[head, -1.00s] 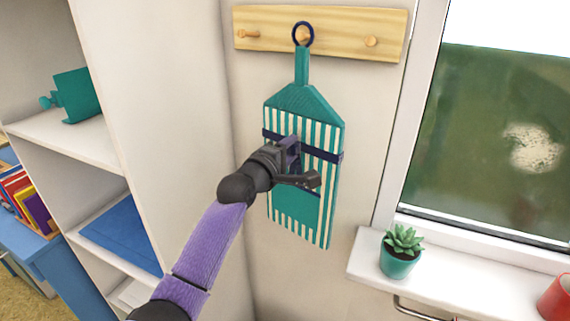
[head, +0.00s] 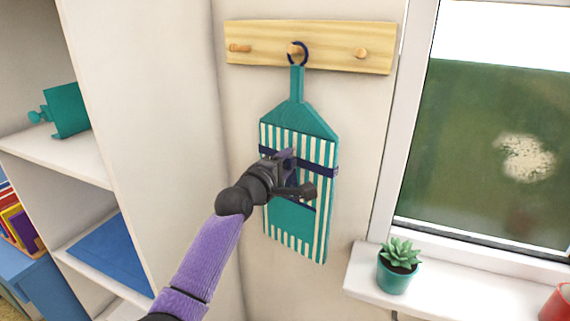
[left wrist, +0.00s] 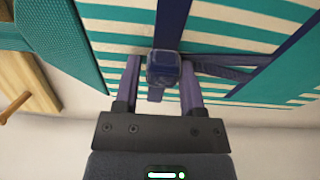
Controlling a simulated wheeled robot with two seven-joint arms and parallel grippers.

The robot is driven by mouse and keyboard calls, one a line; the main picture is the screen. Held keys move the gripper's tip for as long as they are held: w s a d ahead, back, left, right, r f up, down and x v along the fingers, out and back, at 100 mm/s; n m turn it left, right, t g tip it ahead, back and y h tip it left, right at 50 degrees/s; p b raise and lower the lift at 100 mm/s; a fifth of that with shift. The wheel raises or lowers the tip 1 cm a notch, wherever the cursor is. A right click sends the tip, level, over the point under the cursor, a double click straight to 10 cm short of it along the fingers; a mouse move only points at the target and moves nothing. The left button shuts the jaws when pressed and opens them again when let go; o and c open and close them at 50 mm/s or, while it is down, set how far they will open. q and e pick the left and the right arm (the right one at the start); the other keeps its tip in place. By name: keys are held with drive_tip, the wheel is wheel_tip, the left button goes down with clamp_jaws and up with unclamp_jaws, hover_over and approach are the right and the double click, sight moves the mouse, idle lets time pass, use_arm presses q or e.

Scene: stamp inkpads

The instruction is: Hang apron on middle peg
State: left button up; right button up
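The apron (head: 300,135) is a stiff teal and white striped panel with a navy band and a narrow teal neck. Its navy ring (head: 304,64) is around the middle peg (head: 294,49) in the head view, and the apron hangs against the wall. My left gripper (head: 295,175) is in front of the apron's middle. In the left wrist view its purple fingers (left wrist: 160,82) stand apart on both sides of a navy knob (left wrist: 163,68) on the apron, with small gaps showing. The striped face (left wrist: 115,45) fills the upper part. My right gripper is out of view.
The wooden rail (head: 330,46) also bears a left peg (head: 240,48) and a right peg (head: 360,53), both bare. A white shelf unit (head: 145,120) stands at the left. At the right are a window, a sill (head: 440,296) and a potted succulent (head: 397,268).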

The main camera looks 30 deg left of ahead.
use_arm(q)
drive_tip(key=o, duration=0.4)
drive_tip(key=shift+s, duration=0.3)
drive_tip(key=s+p, duration=0.3)
drive_tip(key=s, duration=0.6)
drive_tip(key=s+d+f+m+g+y+b, duration=0.1)
drive_tip(key=s+f+m+g, duration=0.2)
drive_tip(key=f, duration=0.9)
drive_tip(key=s+f+m+g+b, duration=0.1)
drive_tip(key=s+f+m+g, duration=0.2)
drive_tip(key=f, duration=0.9)
drive_tip(key=s+d+f+m+g+y+b, duration=0.1)
drive_tip(key=s+f+g, duration=0.3)
drive_tip(key=f, duration=0.8)
drive_tip(key=s+d+f+m+g+b, duration=0.1)
drive_tip(key=s+f+m, duration=0.3)
drive_tip(key=s, duration=0.7)
drive_tip(key=s+d+f+m+g, duration=0.2)
drive_tip(key=s+f+m+g, duration=0.2)
drive_tip(key=s+f, duration=0.4)
drive_tip(key=s+d+f+m+g+b, duration=0.1)
drive_tip(key=s+f+m, duration=0.3)
drive_tip(key=s, duration=1.1)
wheel_tip(320, 180, down, 2)
drive_tip(key=shift+s+d+f+m+g+b, duration=0.1)
drive_tip(key=shift+s+d+m+g+b, duration=0.25)
drive_tip(key=shift+d+g, duration=0.45)
